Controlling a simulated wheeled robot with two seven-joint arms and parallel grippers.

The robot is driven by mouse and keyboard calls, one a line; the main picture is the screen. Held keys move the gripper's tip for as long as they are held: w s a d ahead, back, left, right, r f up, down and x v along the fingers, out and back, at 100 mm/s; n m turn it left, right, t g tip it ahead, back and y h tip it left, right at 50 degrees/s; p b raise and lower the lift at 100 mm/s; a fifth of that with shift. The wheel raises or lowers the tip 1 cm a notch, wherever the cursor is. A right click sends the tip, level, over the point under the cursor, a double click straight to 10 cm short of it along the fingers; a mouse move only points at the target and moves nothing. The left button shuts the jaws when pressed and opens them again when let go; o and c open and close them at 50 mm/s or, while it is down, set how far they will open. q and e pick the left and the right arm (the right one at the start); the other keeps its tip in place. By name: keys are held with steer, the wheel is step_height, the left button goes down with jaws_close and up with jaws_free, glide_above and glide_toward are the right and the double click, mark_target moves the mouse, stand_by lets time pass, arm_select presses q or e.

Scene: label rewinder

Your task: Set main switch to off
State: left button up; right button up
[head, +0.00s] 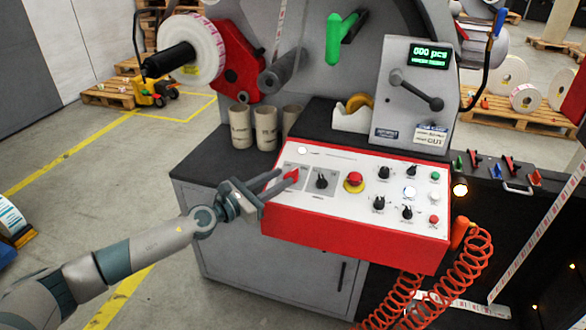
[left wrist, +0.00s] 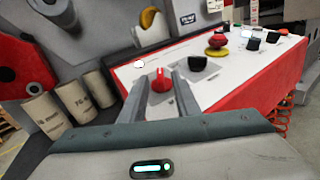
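The main switch appears to be the red rotary knob (head: 291,174) at the left end of the white control panel (head: 335,160). It also shows in the left wrist view (left wrist: 161,84), standing between the two fingers. My left gripper (head: 284,180) reaches over the panel's left edge, with its fingers open on either side of the red knob. The left wrist view shows the fingers (left wrist: 159,88) apart, and I cannot tell whether they touch the knob. The fingers partly hide the knob in the head view. My right gripper is not in view.
Right of the red knob are a black rotary knob (head: 321,181), a red emergency stop button (head: 354,181) and several smaller knobs and lamps. Cardboard cores (head: 265,128) stand behind the panel's left end. A coiled orange hose (head: 470,262) hangs at the right.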

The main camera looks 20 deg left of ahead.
mark_target(289, 173)
arm_select(q)
steer(key=shift+x, duration=3)
steer(key=shift+c, duration=0.6)
jaws_close()
